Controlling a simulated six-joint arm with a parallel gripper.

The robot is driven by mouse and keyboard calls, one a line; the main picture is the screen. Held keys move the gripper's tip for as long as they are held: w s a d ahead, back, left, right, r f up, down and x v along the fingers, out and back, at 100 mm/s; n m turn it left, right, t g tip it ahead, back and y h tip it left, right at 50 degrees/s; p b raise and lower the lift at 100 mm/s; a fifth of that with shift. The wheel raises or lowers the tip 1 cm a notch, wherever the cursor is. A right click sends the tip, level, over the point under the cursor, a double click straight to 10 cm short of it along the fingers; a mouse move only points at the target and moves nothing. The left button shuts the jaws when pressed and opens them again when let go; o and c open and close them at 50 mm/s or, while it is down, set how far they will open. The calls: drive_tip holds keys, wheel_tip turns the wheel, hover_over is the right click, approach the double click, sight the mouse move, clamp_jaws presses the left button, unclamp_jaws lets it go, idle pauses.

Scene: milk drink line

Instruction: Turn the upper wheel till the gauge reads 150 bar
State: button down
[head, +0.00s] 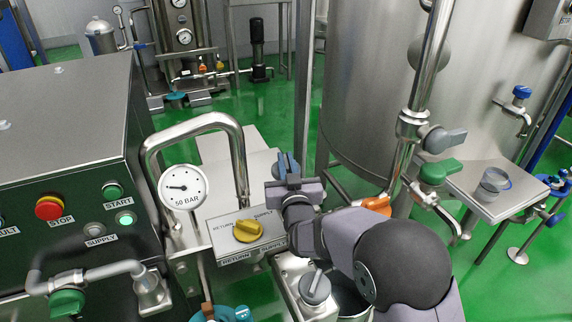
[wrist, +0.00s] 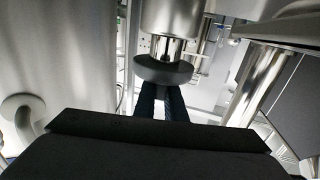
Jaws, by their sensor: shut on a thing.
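The white round gauge (head: 183,187) stands at the left of centre in the head view. Its needle points left; its lower lettering reads "50 BAR", and the scale is too small to read. My gripper (head: 288,168) is right of the gauge, beyond the yellow-handled box. In the wrist view my gripper's dark fingers (wrist: 160,92) are shut on the rim of a dark grey wheel (wrist: 162,70), which sits on a steel stem below a cylinder.
A yellow selector knob (head: 248,231) on the RETURN/SUPPLY box is close left of my arm. A bent steel pipe (head: 205,125) arches over the gauge. A large steel tank (head: 375,90) stands behind. A grey knob (head: 315,287) and an orange handle (head: 377,205) are near my arm.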

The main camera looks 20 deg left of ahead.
sight(288, 169)
drive_tip(key=shift+r, duration=0.1)
drive_tip(key=c, duration=1.8)
unclamp_jaws()
drive_tip(key=shift+b+v, duration=0.45)
drive_tip(key=shift+v, duration=3.25)
